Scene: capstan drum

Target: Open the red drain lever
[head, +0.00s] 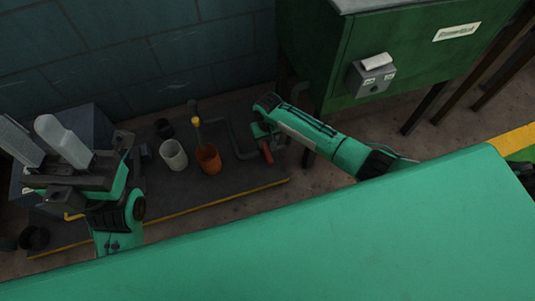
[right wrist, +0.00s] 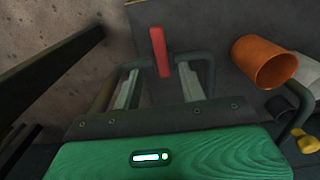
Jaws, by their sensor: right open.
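The red drain lever (right wrist: 158,50) sticks out at the top middle of the right wrist view, with its lower end at a dark pipe. It also shows as a small red bar in the head view (head: 267,152). My right gripper (right wrist: 159,76) is open, its two grey fingers standing left and right of the lever's lower end. I cannot tell whether either finger touches it. In the head view the right gripper (head: 262,131) is small and partly hidden by its own wrist. My left gripper (head: 36,136) is at the far left, fingers apart and empty, away from the lever.
An orange cup (head: 208,158) with a yellow-handled tool (head: 196,121) and a white cup (head: 173,154) stand left of the lever on a dark platform (head: 220,183) with a yellow edge. A green cabinet (head: 330,60) with a grey switch box (head: 372,76) stands behind right.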

